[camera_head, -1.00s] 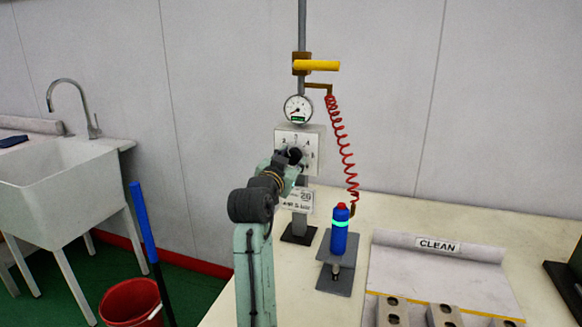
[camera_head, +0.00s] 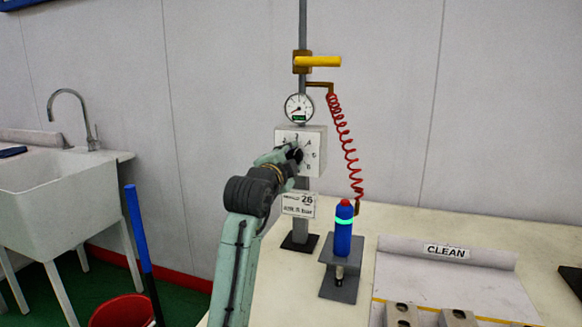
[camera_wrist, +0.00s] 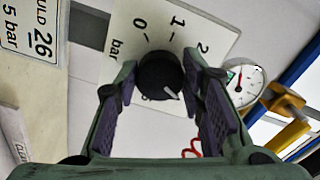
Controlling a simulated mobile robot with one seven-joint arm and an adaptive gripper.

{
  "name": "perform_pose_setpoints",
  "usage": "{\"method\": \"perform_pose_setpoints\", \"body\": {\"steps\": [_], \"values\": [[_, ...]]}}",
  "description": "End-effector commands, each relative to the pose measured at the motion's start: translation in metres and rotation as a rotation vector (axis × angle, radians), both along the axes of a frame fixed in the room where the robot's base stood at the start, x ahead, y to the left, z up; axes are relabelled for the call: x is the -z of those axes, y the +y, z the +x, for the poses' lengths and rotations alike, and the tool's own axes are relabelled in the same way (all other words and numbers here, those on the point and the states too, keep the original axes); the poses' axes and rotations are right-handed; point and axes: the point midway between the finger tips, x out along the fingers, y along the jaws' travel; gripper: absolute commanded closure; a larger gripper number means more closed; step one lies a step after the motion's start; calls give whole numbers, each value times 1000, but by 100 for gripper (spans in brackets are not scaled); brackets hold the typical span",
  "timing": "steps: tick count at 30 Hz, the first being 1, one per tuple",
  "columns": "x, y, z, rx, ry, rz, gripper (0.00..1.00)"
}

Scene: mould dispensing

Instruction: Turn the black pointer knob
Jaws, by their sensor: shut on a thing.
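The black pointer knob (camera_wrist: 160,75) is on a white dial plate (camera_wrist: 205,38) marked 0, 1, 2 and "bar" in the wrist view. Its white pointer line points to the lower right of that picture, away from those numbers. My gripper (camera_wrist: 170,88) has a finger on each side of the knob and is shut on it. In the head view my gripper (camera_head: 288,156) is at the front of the white dial box (camera_head: 314,150), largely hiding the knob. A round gauge (camera_head: 299,107) sits above the box; it also shows in the wrist view (camera_wrist: 245,82).
A sign with 26 (camera_head: 298,204) hangs below the box. A yellow lever (camera_head: 317,61) is above the gauge. A red coiled hose (camera_head: 342,135) runs down to a blue dispenser (camera_head: 343,232) on the table. A "CLEAN" mat (camera_head: 400,270) lies at right; a sink (camera_head: 60,190) stands left.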

Motion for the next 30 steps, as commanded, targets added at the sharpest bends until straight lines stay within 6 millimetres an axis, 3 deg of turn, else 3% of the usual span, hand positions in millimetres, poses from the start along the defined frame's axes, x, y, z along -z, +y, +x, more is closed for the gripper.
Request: {"method": "perform_pose_setpoints", "body": {"steps": [30], "values": [[0,0,0,3,-284,887,92]]}}
